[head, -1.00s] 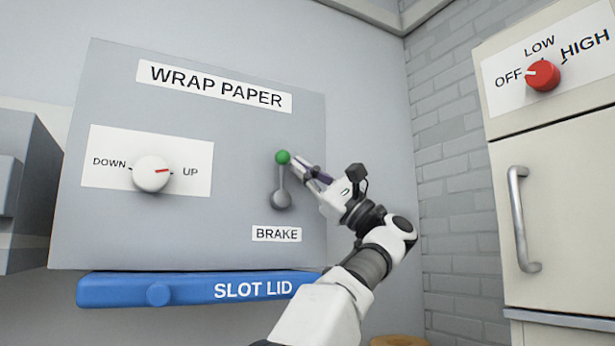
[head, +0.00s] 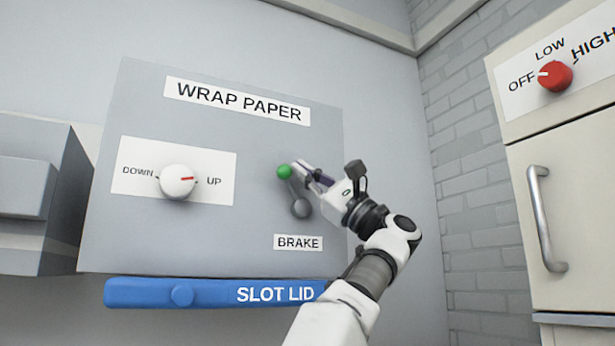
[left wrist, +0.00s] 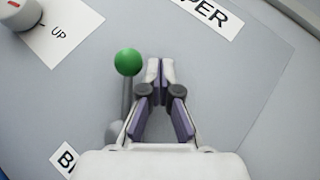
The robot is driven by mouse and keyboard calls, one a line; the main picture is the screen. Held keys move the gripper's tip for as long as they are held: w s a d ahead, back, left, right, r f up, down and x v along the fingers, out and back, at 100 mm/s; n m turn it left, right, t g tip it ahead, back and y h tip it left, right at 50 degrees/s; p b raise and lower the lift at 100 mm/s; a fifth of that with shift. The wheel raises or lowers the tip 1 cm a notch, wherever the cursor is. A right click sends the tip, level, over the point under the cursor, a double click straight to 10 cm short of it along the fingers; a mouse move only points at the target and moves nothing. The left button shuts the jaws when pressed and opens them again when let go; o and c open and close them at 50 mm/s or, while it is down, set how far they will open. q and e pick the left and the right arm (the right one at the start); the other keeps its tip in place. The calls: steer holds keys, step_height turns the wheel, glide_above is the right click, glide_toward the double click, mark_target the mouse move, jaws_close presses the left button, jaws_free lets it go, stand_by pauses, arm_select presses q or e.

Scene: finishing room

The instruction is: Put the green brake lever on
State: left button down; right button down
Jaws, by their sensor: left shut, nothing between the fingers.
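The brake lever has a green ball knob (head: 285,172) on a short grey shaft with a round grey pivot (head: 300,208). It sits on the WRAP PAPER panel (head: 225,240), above the BRAKE label (head: 298,242). The shaft leans up and left from its pivot. My left gripper (head: 299,167) is shut and empty, with its fingertips just right of the knob. In the left wrist view the green knob (left wrist: 128,62) is left of the shut fingertips (left wrist: 160,68), with a small gap showing. My right gripper is not in view.
A white DOWN/UP dial (head: 177,181) is left on the panel. A blue slot lid (head: 210,293) runs below it. A cream cabinet (head: 575,205) with a red OFF/LOW/HIGH knob (head: 555,76) stands at the right. The panel between dial and lever is clear.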

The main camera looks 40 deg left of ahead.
arm_select(q)
steer(key=shift+s+g, duration=0.1)
steer(key=shift+g, duration=0.2)
steer(key=v, duration=1.2)
stand_by(0.3)
